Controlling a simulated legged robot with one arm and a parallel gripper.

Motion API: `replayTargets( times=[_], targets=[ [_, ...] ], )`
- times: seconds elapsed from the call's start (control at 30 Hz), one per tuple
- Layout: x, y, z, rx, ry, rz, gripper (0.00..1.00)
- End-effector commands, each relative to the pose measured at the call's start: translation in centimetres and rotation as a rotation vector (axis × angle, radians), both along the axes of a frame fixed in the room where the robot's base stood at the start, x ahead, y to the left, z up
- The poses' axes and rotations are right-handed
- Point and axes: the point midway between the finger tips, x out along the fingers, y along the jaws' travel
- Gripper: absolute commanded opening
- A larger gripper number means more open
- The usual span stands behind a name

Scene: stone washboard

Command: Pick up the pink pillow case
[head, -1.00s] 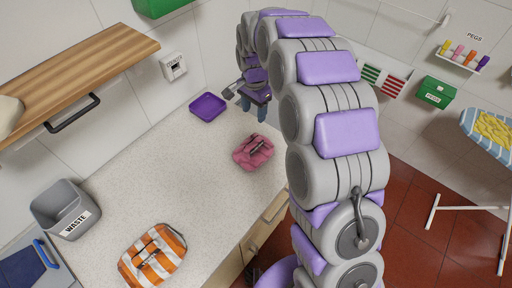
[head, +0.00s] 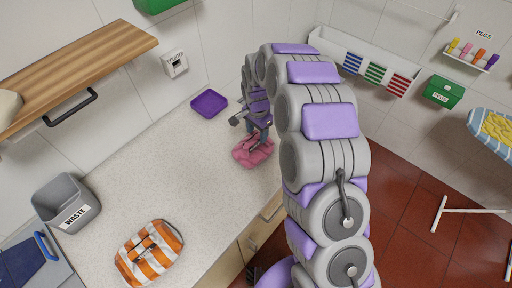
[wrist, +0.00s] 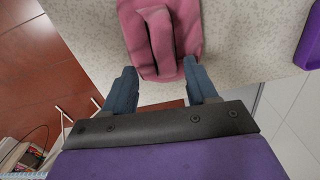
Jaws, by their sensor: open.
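The pink pillow case (head: 250,153) lies folded on the speckled counter, near its front edge. In the wrist view the pillow case (wrist: 162,38) is at the top, with a raised fold along its middle. My gripper (wrist: 158,78) is open, with one blue finger to each side of the pillow case's near end. In the head view my gripper (head: 257,134) is just above and behind the pillow case and partly covers it. I cannot tell whether the fingers touch the cloth.
A purple tray (head: 209,104) lies behind on the counter (head: 150,180). An orange-striped folded cloth (head: 149,252) and a grey waste bin (head: 66,204) are to the left. A wooden shelf (head: 80,62) overhangs the counter's back left. The counter's middle is clear.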

Motion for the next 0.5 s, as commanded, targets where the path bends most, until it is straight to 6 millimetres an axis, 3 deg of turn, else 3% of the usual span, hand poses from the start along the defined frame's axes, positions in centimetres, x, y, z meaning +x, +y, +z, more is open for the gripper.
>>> replayTargets(
  times=[0.3, 0.5],
  targets=[
    [-0.3, 0.7, -4.5, -0.009, 0.004, 0.003, 0.57],
    [-0.3, 0.2, -4.6, -0.003, 0.003, 0.002, 0.57]
  ],
)
